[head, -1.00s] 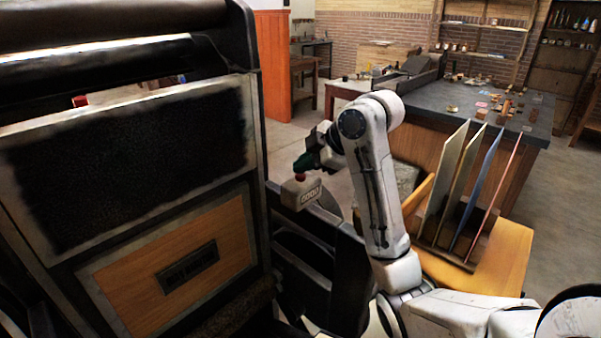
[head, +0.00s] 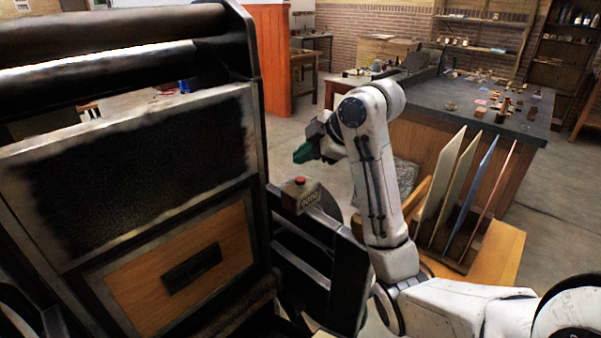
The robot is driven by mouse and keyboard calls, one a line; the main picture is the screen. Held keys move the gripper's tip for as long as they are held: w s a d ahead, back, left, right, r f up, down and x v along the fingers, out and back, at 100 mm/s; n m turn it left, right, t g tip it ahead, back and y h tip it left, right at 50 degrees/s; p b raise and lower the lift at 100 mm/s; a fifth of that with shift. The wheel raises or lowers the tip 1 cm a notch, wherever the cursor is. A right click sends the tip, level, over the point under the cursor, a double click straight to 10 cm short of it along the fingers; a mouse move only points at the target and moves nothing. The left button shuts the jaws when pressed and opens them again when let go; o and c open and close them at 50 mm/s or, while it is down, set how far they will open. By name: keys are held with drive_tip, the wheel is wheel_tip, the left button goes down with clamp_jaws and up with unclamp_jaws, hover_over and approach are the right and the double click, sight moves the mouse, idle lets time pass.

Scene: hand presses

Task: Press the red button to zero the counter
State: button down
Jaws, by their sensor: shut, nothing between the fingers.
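The counter (head: 309,200) is a small pale box on the side of the press frame, near the middle of the head view. Its front shows a row of digits, too small to read surely. The red button (head: 300,180) stands on top of it, uncovered. My gripper (head: 300,155) has green fingertips and is shut and empty. It is above the button, with a visible gap between them.
The large dark press (head: 130,165) fills the left side. Upright coloured boards in a rack (head: 465,200) stand on a wooden surface right of my arm. A dark-topped workbench (head: 480,105) with small items is behind. Open floor lies between.

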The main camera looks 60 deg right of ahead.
drive_tip(key=shift+r+p, duration=0.85)
drive_tip(key=shift+r, duration=0.45)
drive_tip(key=shift+f, duration=0.1)
